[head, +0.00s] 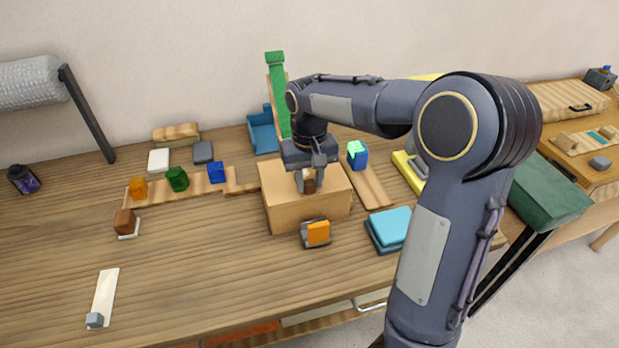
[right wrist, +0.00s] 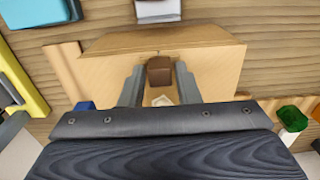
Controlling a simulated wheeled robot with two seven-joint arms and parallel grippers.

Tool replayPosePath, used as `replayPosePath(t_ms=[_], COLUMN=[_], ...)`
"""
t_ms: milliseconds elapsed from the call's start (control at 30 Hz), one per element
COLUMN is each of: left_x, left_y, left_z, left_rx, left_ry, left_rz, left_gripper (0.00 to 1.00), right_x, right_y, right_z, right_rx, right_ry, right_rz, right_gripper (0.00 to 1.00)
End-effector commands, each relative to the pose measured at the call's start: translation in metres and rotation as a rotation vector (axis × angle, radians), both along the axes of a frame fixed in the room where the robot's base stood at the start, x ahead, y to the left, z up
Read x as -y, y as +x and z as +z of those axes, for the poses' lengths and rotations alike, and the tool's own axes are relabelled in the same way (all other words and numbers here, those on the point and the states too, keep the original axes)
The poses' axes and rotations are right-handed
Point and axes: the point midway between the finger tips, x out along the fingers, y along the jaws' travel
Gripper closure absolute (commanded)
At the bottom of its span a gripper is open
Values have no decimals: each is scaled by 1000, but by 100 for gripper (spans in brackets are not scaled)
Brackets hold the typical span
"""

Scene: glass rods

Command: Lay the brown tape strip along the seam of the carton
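The tan carton (head: 285,211) stands on the table below my right gripper (head: 309,184). It also fills the middle of the right wrist view (right wrist: 105,70). My right gripper is over the carton's top, its fingers close on both sides of a small brown block (right wrist: 159,71), which seems gripped. A pale piece (right wrist: 162,100) shows beside the block in the right wrist view; I cannot tell whether it belongs to the strip. The seam and any contact between block and carton are not clear. Another brown block (head: 125,221) stands on a small pale base at the left. My left gripper is not in view.
An orange block on a grey holder (head: 317,234) stands close before the carton. A teal box (head: 389,229) is at its right, a blue block (head: 216,172) at its left. A white strip (head: 105,297) lies front left. The front-left table has free room.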

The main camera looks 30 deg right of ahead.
Motion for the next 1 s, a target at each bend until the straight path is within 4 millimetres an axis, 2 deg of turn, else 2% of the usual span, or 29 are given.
replayPosePath(t_ms=[33,100,333,467,567,800,1000], left_x=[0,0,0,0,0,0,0], left_y=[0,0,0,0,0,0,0], left_z=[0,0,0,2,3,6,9], left_rx=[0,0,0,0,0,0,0], left_ry=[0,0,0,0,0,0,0], left_rz=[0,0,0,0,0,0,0], left_gripper=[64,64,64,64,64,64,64], right_x=[0,0,0,0,0,0,0], right_y=[0,0,0,1,1,2,1], right_z=[0,0,1,8,23,76,110], right_rx=[0,0,1,4,6,7,4], right_ry=[0,0,0,0,0,0,0], right_rz=[0,0,0,0,0,0,0], right_gripper=[64,58,58,58,58,58,58])
